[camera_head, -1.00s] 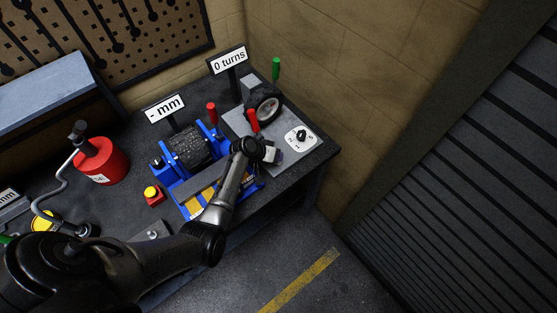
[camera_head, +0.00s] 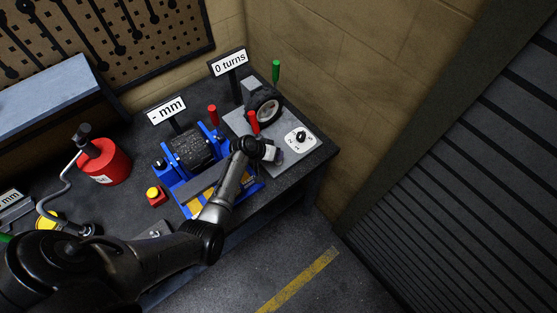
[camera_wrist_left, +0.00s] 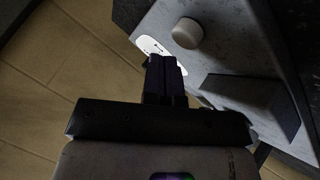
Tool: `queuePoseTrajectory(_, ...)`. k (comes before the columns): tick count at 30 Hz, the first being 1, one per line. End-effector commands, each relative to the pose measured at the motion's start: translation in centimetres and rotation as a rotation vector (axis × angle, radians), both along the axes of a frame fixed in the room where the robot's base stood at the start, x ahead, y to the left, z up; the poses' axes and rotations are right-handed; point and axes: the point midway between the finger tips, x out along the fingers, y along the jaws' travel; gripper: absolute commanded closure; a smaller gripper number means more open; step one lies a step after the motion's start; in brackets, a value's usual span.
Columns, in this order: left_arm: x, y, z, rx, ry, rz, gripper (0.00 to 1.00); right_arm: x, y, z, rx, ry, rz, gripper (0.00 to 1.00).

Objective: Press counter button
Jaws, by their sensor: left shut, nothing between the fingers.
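My left gripper (camera_head: 279,157) is over the right part of the bench, near the grey plate (camera_head: 304,158). In the left wrist view its fingers (camera_wrist_left: 167,62) are shut together with nothing between them. A pale round button (camera_wrist_left: 187,33) stands up from the grey plate there, just beyond the fingertips, with no clear contact. I cannot tell whether it is the counter button. I cannot make it out in the head view, where the gripper may hide it. The "0 turns" sign (camera_head: 230,63) stands at the back of the bench. My right gripper is not in view.
A white dial with a black knob (camera_head: 300,136) sits right of the gripper. A black wheel (camera_head: 266,105) and red handle (camera_head: 253,122) stand behind it.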

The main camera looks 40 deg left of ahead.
Motion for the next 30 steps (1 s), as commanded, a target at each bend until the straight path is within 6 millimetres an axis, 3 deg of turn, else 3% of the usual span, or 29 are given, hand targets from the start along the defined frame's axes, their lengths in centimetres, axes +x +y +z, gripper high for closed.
queuePoseTrajectory(8, 0.0, 0.0, 0.5, 0.001, 0.000, -0.001, 1.00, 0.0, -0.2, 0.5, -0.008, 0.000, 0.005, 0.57)
queuePoseTrajectory(23, 0.0, 0.0, 4.9, 0.001, 0.000, 0.001, 1.00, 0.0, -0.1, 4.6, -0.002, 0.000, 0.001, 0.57)
queuePoseTrajectory(30, 0.0, 0.0, 5.0, 0.001, 0.000, 0.001, 1.00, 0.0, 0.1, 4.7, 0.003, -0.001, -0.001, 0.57)
